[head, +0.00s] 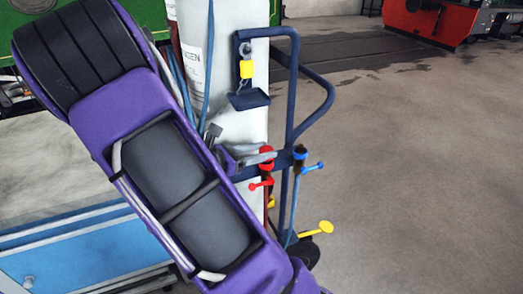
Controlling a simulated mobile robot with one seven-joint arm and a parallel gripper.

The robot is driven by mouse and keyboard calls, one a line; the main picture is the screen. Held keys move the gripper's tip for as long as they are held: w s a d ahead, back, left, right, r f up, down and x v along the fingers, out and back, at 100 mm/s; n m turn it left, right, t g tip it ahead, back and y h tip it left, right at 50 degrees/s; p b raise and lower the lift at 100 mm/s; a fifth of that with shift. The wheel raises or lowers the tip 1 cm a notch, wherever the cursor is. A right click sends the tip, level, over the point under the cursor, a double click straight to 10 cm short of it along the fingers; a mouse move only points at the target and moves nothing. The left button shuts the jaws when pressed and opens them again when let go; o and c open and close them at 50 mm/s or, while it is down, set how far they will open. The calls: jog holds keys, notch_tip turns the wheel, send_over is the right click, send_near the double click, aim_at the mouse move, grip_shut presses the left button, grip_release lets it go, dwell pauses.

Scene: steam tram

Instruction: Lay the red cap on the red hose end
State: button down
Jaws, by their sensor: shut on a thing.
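My gripper (264,155) reaches in from the left behind my purple arm, its grey fingers pointing right. It is shut on the red cap (266,151), a small bright red piece at the fingertips. The fingers partly cover this spot, so I cannot tell whether the cap touches the hose end.
A blue-topped hose end (300,153) with a blue lever (315,167) stands close on the right. Open floor lies right.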

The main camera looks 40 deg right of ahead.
jog(key=shift+f, duration=0.5)
jog(key=shift+c, duration=1.6)
grip_release()
jog(key=shift+r+p, duration=0.8)
jog(key=shift+r, duration=3.4)
jog(key=shift+s, duration=0.1)
